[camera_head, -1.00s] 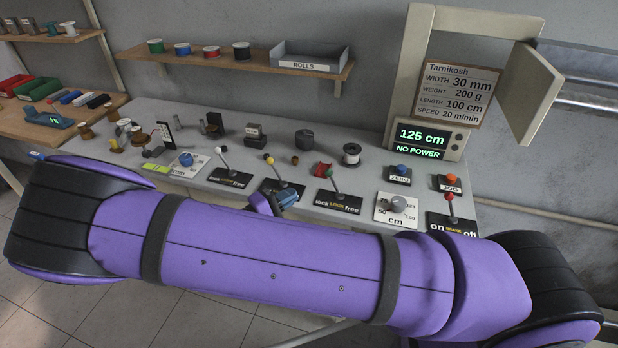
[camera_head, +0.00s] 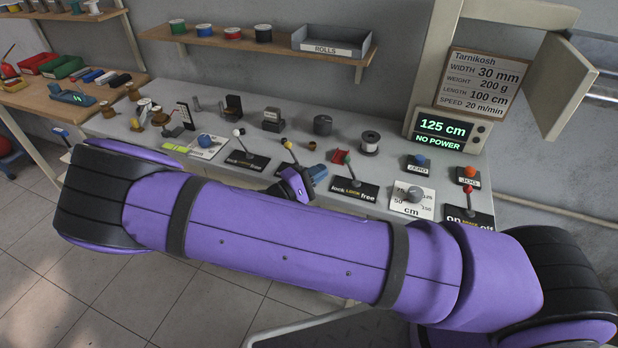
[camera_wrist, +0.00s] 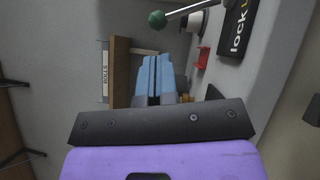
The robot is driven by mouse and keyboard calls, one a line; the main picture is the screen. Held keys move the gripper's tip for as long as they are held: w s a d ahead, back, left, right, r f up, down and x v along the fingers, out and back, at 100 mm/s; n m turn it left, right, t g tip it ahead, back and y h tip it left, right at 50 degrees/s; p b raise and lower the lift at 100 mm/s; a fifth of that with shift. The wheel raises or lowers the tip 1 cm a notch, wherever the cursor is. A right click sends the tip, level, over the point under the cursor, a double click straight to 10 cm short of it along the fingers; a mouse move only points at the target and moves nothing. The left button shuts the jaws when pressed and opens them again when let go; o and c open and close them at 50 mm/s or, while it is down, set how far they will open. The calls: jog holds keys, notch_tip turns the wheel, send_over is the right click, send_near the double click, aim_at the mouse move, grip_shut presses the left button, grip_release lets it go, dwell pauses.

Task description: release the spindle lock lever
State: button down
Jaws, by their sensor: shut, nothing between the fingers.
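Several levers stand along the front of the bench. A lever with a green knob (camera_head: 348,156) has a "lock / free" plate (camera_head: 353,189). The green knob also shows in the wrist view (camera_wrist: 157,19), with its plate (camera_wrist: 238,28) partly cut off. To its left are a yellow-knobbed lever (camera_head: 287,147) and a white-knobbed lever (camera_head: 237,133) with a similar plate, partly hidden by my arm. I cannot read which is the spindle lock. My gripper (camera_head: 318,172), with blue fingers shut and empty, is between the yellow and green knobs. In the wrist view, its fingers (camera_wrist: 154,62) are apart from the green knob.
A red-knobbed on/off lever (camera_head: 469,190), a dial (camera_head: 415,194) and two push buttons stand at the right. The display (camera_head: 445,133) reads "125 cm" and "NO POWER". Spools and small parts crowd the bench's rear and left. A shelf (camera_head: 270,48) hangs above.

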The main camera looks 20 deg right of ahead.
aim_at(350, 167)
jog(key=shift+x, duration=2.2)
